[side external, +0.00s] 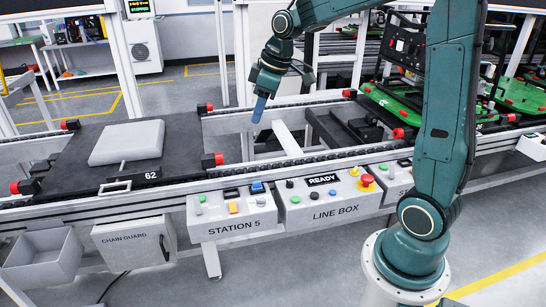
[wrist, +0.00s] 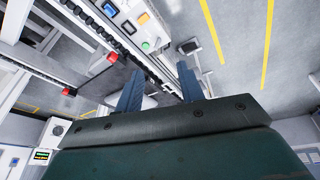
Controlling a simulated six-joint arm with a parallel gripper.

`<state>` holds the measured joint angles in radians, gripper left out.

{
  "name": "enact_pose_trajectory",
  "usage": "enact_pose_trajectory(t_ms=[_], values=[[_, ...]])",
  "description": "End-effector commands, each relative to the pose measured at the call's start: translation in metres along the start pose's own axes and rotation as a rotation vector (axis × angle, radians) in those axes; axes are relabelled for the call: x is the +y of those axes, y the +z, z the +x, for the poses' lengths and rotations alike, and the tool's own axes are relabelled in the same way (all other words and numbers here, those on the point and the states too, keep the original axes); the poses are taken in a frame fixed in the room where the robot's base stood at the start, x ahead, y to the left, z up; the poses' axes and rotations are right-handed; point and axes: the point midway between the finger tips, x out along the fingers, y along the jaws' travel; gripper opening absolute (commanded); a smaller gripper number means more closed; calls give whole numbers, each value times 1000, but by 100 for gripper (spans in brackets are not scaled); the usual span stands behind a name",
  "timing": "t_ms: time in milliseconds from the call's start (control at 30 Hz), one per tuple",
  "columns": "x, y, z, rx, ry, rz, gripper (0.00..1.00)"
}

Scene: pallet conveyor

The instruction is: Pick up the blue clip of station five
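The blue clip (side external: 257,187) sits on the top of the grey station 5 box (side external: 228,226), at its right rear, behind the orange button (side external: 233,208). My gripper (side external: 257,119) hangs above the conveyor, beyond the station 5 box and higher than the clip. Its blue fingers point down. In the wrist view my gripper (wrist: 158,72) has its fingers apart, with nothing held between them.
A dark pallet marked 62 (side external: 72,163) carries a grey block (side external: 127,142) left of my gripper. The line box (side external: 329,209) with a red emergency button (side external: 367,180) stands right of station 5. Conveyor rails (side external: 296,160) run between my gripper and the boxes. Green pallets (side external: 392,104) are at right.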

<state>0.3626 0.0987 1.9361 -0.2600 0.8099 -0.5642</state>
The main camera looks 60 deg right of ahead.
Motion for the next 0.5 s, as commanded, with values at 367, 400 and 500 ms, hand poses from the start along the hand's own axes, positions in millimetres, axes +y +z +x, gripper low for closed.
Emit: enact_pose_trajectory(t_ms=[367,400,500], values=[[81,-1,75,-8,-69,-113,38],[89,0,83,-7,-76,-126,38],[109,6,105,-2,-94,-155,38]])
